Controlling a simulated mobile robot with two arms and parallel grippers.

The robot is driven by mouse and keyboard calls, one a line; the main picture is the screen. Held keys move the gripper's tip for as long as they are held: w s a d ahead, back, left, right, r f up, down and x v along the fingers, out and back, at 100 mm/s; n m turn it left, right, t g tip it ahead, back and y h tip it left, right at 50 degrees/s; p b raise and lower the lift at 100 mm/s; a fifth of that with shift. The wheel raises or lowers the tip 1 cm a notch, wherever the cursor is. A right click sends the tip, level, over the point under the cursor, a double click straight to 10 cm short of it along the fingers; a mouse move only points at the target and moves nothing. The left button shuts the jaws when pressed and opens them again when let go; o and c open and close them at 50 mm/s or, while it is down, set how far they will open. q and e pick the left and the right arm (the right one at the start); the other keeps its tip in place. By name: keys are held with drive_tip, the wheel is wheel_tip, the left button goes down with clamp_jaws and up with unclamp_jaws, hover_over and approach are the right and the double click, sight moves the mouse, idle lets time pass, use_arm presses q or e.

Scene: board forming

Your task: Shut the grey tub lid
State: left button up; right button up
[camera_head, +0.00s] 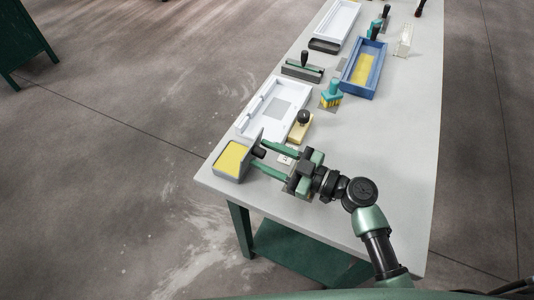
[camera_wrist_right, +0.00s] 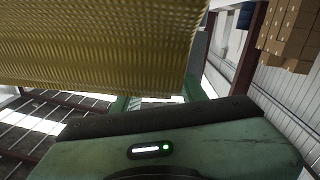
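The grey tub (camera_head: 216,169) stands at the near left corner of the table, with a flat yellow filling. Its grey lid (camera_head: 254,141) stands up, open, along the tub's right side. A black knob (camera_head: 259,152) sticks out from the lid to the right. My right gripper (camera_head: 257,154) reaches in from the right, its two green fingers apart on either side of the knob. I cannot tell if they touch the lid. In the right wrist view a large yellow textured surface (camera_wrist_right: 90,45) fills the top and partly hides the fingers. My left gripper is not in view.
A white tray (camera_head: 262,97), a yellow block with a black knob (camera_head: 303,118) and a teal-handled brush (camera_head: 331,95) lie behind. A grey tool (camera_head: 302,70) and a blue tray (camera_head: 347,78) are farther back.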

clamp_jaws()
idle(1.2)
